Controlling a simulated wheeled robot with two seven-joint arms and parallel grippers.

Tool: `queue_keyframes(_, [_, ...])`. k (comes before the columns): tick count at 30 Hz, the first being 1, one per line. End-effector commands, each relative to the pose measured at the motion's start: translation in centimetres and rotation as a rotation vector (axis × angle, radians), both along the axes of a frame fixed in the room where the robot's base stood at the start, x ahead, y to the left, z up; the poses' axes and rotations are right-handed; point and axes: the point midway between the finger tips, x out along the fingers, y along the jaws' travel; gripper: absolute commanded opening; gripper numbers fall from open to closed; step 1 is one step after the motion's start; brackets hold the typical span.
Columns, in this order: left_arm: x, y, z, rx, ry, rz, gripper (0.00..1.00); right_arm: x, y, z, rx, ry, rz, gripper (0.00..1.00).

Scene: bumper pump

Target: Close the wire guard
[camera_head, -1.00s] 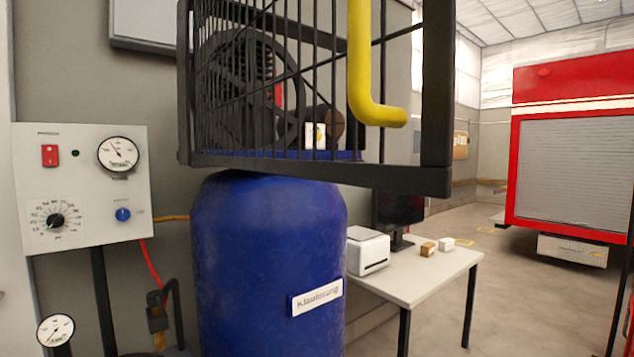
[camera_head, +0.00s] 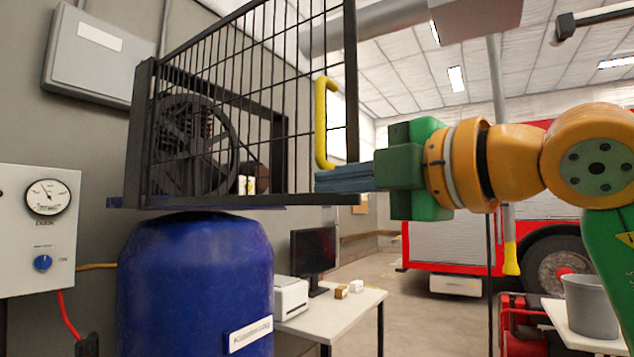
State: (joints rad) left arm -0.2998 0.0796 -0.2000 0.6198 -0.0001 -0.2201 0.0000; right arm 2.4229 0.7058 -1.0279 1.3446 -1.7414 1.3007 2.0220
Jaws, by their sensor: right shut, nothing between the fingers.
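The black wire guard (camera_head: 254,110) fills the upper middle of the head view, above a blue tank (camera_head: 195,275). It hangs from a dark post at its left, and its free right edge stands swung out from the frame behind. A yellow handle (camera_head: 321,125) is on the guard near that edge. Through the bars I see a dark pump wheel (camera_head: 192,148). My right gripper (camera_head: 318,182) comes in from the right, shut and empty, with its fingertips by the handle's lower end. I cannot tell whether they touch it. My left gripper is out of view.
A control panel (camera_head: 38,225) with a gauge is at the left, and a grey wall box (camera_head: 97,60) is above. A table (camera_head: 345,306) with a monitor (camera_head: 313,257) and a white device (camera_head: 291,297) stands behind. A red truck (camera_head: 440,275) is at the right.

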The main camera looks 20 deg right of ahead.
Motion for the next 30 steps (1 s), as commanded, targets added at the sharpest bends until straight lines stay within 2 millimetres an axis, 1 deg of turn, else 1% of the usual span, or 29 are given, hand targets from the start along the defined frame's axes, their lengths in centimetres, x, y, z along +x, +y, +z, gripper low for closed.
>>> queue_keyframes(1, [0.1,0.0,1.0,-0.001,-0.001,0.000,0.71,1.0,0.4,0.5,-0.002,0.003,0.001,0.00])
queue_keyframes(9, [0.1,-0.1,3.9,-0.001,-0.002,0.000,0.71,6.4,2.7,0.6,-0.003,0.002,0.004,0.00])
queue_keyframes(10, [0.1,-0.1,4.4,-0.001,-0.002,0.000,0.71,6.7,1.9,0.7,0.001,0.003,0.001,0.00])
queue_keyframes(12, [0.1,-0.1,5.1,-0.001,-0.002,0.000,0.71,7.3,0.9,0.6,0.001,0.002,0.001,0.00])
queue_keyframes(15, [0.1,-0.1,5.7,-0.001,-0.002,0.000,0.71,8.0,0.0,0.5,0.001,0.002,0.003,0.00])
queue_keyframes(18, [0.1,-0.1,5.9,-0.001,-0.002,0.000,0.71,8.4,-0.5,0.2,0.001,0.002,0.003,0.00])
queue_keyframes(30, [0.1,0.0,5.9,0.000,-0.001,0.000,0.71,8.4,-0.7,0.0,0.001,-0.001,0.006,0.00])
